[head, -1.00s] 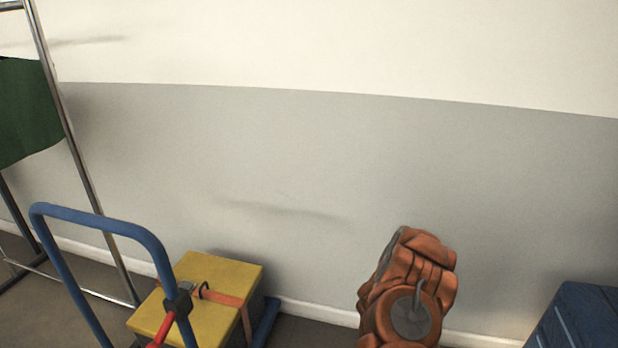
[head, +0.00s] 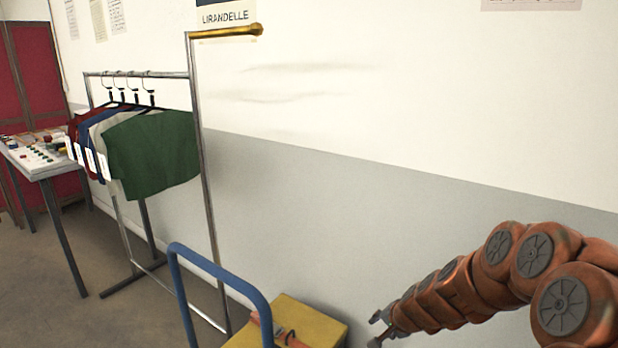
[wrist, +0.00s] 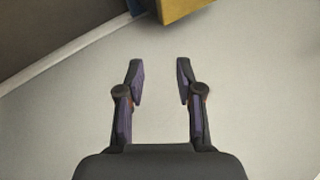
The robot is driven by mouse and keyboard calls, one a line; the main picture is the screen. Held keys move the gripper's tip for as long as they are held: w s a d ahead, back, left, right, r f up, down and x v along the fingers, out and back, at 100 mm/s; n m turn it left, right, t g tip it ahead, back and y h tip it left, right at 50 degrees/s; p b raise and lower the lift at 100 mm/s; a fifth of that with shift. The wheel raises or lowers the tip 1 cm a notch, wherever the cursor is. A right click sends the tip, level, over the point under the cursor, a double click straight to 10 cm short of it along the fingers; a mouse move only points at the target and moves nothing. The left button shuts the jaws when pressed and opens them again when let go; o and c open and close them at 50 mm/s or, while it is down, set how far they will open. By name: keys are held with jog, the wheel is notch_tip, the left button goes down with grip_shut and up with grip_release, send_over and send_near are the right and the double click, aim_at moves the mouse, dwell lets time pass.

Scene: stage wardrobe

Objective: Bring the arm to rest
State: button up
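My arm stretches in from the lower right of the head view, its orange links bent. The grey wall fills most of the space beyond the fingers.
A yellow box (head: 312,322) with an orange strap sits by a blue trolley handle (head: 222,272). A clothes rack (head: 204,170) holds several garments, a green one (head: 152,152) in front. A table (head: 42,168) with small items stands at left.

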jog(key=s+a+r+n+g+y+p, duration=0.1)
jog(key=s+a+r+n+g+p, duration=0.4)
jog(key=s+r, duration=1)
jog(key=s+d+r+n+g+h+p, duration=0.1)
jog(key=s+r+p, duration=0.3)
jog(key=s, duration=0.8)
jog(key=s+d+r+n+g+h+p, duration=0.2)
jog(key=s+r, duration=0.5)
jog(key=s, duration=0.6)
jog(key=shift+d+r+n+p, duration=0.4)
jog(key=shift+d+n+p, duration=0.2)
jog(key=shift+d+p, duration=0.2)
jog(key=shift+s, duration=0.1)
